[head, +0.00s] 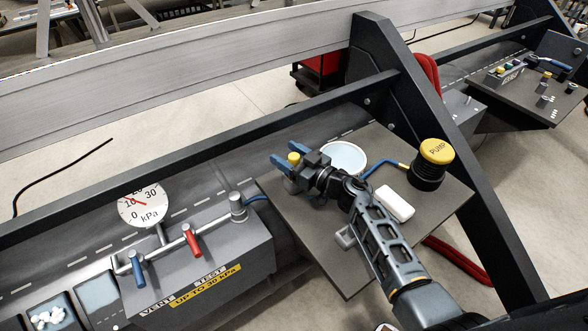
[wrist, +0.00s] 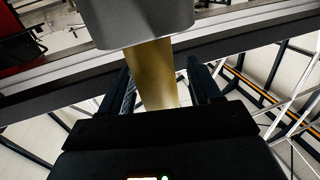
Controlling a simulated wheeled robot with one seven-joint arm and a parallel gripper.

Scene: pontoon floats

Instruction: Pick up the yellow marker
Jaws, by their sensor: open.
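The yellow marker (head: 293,158) shows as a short yellow top above a grey round part on the dark side table. My gripper (head: 283,155) has its blue fingers spread around the yellow top. In the wrist view a yellow cylinder (wrist: 152,75), joined to a grey block (wrist: 145,20), stands between the two dark fingers of my gripper (wrist: 162,78). Gaps seem to show beside it; I cannot tell whether either finger touches it. The lower part of the marker is partly hidden by my gripper in the head view.
The dark table (head: 330,265) also holds a white round dish (head: 344,157), a white block (head: 396,204) and a yellow PUMP button (head: 437,151) with a blue hose. A grey valve box (head: 240,255) with a gauge (head: 142,205) stands left. A slanted dark beam (head: 440,120) rises behind.

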